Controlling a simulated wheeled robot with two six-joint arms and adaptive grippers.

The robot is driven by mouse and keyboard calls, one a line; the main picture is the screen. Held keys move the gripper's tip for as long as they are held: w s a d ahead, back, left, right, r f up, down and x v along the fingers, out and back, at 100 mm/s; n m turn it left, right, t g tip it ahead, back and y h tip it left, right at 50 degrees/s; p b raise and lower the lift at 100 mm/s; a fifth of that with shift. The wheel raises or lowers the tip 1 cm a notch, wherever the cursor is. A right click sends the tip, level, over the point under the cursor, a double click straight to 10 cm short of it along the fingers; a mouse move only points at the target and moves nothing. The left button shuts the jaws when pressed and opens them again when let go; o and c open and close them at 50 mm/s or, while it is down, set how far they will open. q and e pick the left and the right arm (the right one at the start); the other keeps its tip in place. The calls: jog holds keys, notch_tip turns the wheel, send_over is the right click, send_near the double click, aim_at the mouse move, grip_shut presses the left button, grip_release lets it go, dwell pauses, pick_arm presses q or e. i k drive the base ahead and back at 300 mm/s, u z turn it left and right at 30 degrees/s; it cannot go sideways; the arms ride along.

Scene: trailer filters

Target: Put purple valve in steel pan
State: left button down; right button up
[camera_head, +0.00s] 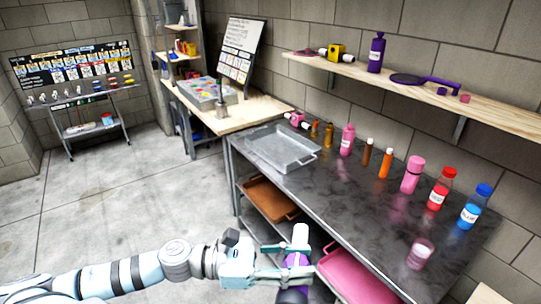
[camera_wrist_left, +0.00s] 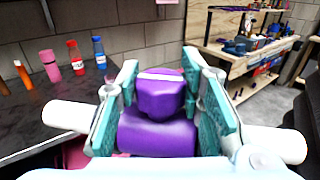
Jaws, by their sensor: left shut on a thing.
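The purple valve (camera_wrist_left: 158,135) has a purple body and knob with a white pipe end on each side. My left gripper (camera_wrist_left: 165,112) is shut on it, with teal finger pads on both sides of the body. In the head view the valve (camera_head: 297,260) and my left gripper (camera_head: 285,262) are in front of the workbench's near edge, low in the picture, with one white pipe end pointing up. The steel pan (camera_head: 284,150) lies empty on the far left part of the dark bench, well away from the gripper. My right gripper is not in view.
Several bottles stand along the back of the bench, including an orange one (camera_head: 386,163) and a red one (camera_head: 440,188). A pink-and-white valve (camera_head: 297,120) lies behind the pan. Brown (camera_head: 270,197) and pink (camera_head: 352,278) trays sit below the benchtop. The bench's front middle is clear.

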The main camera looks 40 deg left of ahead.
aim_at(285, 152)
jog(key=z, duration=0.15)
jog(key=k, duration=0.35)
jog(key=u, duration=1.55)
jog(key=i, duration=0.8)
jog(key=u, duration=0.5)
jog(key=i, duration=0.95)
jog(key=z, duration=0.9)
jog(key=i, duration=0.75)
jog(key=z, duration=0.8)
